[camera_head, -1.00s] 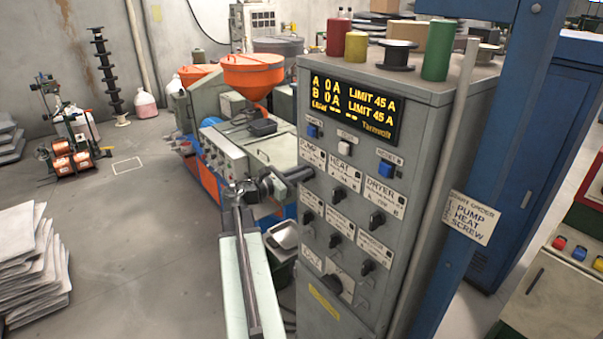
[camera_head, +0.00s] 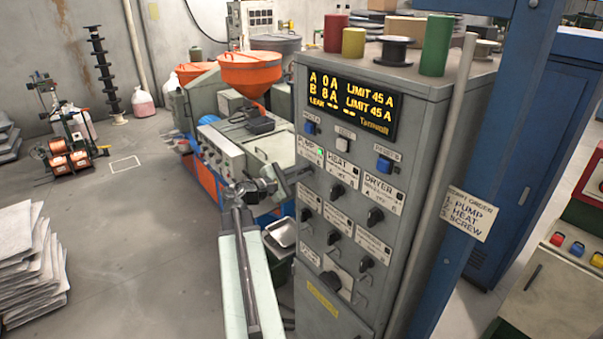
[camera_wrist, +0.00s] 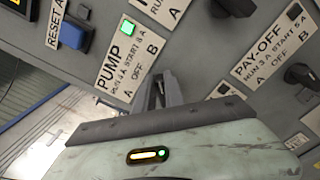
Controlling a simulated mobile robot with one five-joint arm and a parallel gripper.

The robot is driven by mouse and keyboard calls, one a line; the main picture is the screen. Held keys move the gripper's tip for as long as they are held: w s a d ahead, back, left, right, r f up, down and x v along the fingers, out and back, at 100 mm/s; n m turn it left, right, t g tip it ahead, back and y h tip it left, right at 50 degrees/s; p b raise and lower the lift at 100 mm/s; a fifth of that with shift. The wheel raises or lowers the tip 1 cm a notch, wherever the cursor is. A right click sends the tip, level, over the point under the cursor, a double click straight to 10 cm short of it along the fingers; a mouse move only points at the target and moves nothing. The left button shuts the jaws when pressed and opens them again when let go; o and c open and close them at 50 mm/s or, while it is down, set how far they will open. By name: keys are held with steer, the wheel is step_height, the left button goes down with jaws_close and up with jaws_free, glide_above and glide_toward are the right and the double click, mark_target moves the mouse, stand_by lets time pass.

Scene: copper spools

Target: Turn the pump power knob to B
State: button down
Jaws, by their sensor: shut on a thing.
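The pump plate (camera_head: 310,150) is at the upper left of the grey panel in the head view, its small lamp lit green. In the wrist view the pump label (camera_wrist: 128,55) shows A, OFF and B, with the green lamp (camera_wrist: 130,28) at its top. My gripper (camera_wrist: 160,92) is shut at the panel just below OFF and B, on the pump knob. The jaws hide the knob, so I cannot read its pointer. In the head view my gripper (camera_head: 284,180) meets the panel's left edge. The display (camera_head: 352,103) reads A 0 A, B 8 A, limit 45 A each.
Other black knobs sit close by, such as heat (camera_head: 337,192), dryer (camera_head: 375,216) and payoff (camera_wrist: 300,75). A blue reset button (camera_wrist: 73,34) is above left of the pump label. A blue post (camera_head: 490,150) with a start order sign (camera_head: 467,215) stands right.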

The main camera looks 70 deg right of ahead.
steer(key=shift+w+r, duration=0.1)
stand_by(0.3)
steer(key=c, duration=1.4)
jaws_free()
steer(key=shift+d, duration=0.1)
steer(key=shift+c, duration=0.2)
steer(key=v, duration=0.8)
